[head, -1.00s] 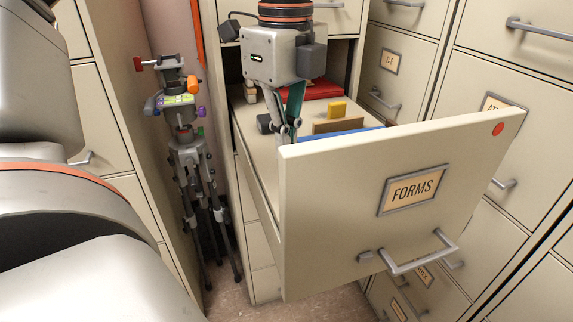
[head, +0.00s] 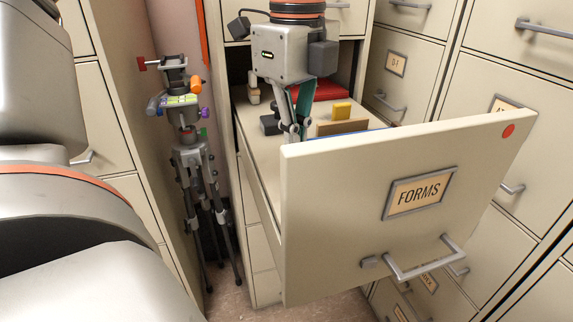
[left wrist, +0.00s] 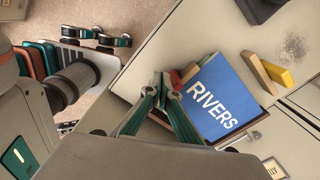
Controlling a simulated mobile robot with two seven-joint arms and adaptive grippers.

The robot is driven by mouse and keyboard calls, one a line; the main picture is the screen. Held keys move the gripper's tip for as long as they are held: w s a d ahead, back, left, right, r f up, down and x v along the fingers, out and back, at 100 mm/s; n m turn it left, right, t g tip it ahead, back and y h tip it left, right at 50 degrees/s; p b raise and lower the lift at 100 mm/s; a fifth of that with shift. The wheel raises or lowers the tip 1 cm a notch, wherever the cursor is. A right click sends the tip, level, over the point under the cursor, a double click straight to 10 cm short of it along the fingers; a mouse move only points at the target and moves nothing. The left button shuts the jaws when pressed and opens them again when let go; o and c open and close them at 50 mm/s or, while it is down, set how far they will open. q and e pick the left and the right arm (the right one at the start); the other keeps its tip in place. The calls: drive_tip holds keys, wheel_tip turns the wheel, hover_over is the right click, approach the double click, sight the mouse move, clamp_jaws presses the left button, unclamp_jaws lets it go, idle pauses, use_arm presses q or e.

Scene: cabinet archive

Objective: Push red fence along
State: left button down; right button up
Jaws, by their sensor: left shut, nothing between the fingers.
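In the head view, a flat red piece (head: 332,91) shows at the back of the open drawer, partly behind my left gripper (head: 297,132). I cannot tell if it is the red fence. The left gripper points down over the drawer, behind its front panel; its fingertips are partly hidden. In the left wrist view, the shut fingers (left wrist: 160,88) are beside a blue folder marked RIVERS (left wrist: 222,95), with nothing between them. A small red strip (left wrist: 178,77) shows close to the fingertips; I cannot tell if they touch. My right gripper is out of view.
The drawer front marked FORMS (head: 350,235) stands pulled out. A yellow block (head: 342,111) and a brown board (head: 340,128) are inside the drawer. A tripod (head: 190,155) with small coloured parts stands left of it. Closed cabinet drawers (head: 480,150) line the right.

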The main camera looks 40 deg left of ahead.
use_arm(q)
drive_tip(key=shift+s+a+f, duration=0.1)
drive_tip(key=shift+f, duration=0.45)
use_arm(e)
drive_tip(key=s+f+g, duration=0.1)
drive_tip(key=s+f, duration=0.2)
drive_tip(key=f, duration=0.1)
use_arm(q)
wheel_tip(320, 180, up, 8)
drive_tip(key=p, duration=0.2)
drive_tip(key=shift+f, duration=0.2)
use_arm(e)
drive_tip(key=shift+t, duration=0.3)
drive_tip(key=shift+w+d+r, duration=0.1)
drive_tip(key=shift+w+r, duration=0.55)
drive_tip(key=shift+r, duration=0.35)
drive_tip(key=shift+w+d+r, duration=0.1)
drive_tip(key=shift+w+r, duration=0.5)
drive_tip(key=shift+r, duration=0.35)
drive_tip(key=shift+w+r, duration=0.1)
